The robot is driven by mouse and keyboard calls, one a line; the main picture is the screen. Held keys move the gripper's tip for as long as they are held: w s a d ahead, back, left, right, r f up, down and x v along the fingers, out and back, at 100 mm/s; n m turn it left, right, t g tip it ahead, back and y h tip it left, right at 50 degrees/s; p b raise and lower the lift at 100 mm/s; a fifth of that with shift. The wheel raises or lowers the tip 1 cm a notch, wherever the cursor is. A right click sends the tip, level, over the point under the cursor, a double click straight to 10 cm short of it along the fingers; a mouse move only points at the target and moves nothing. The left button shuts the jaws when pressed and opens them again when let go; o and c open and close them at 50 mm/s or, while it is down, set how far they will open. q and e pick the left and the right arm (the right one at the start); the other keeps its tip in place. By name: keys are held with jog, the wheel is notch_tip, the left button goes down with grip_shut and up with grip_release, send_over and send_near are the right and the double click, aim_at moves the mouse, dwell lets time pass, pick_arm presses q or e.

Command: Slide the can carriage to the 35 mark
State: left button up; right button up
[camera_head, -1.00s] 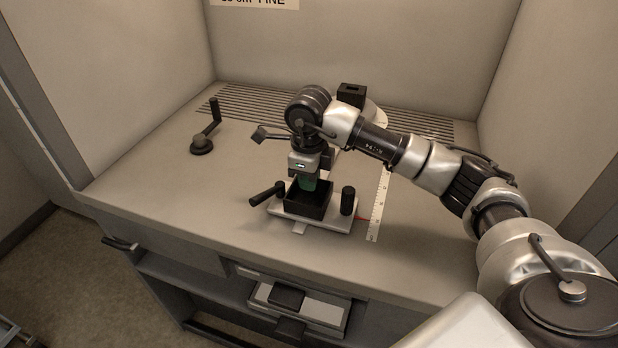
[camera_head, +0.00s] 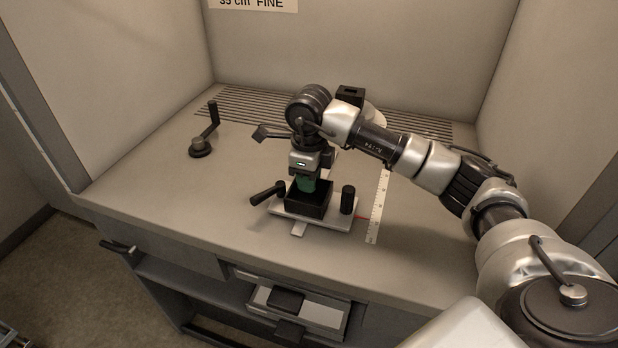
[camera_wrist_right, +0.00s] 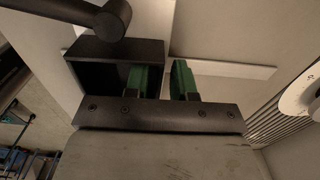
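The carriage is a pale plate (camera_head: 325,218) with an open black box (camera_head: 305,203) on it, near the front of the bench. A black upright knob (camera_head: 348,199) stands at its right and a dark lever (camera_head: 266,194) sticks out at its left. A white ruler (camera_head: 378,205) lies just right, with a red pointer (camera_head: 361,217) reaching to it; its numbers are too small to read. My right gripper (camera_head: 307,187) points down at the box. In the wrist view its green fingers (camera_wrist_right: 161,82) are apart, one over the box interior, one beyond its right edge. My left gripper is out of view.
A sign (camera_head: 254,4) on the back wall reads "35 cm FINE". A crank handle (camera_head: 205,134) stands at the bench's left. A slotted grille (camera_head: 240,103) runs along the back. The bench between crank and carriage is clear.

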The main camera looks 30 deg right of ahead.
jog(key=shift+o, duration=0.7)
jog(key=shift+r+p, duration=2)
jog(key=shift+r, duration=0.95)
notch_tip(320, 180, up, 11)
jog(key=shift+f, duration=0.1)
jog(key=shift+c, duration=0.4)
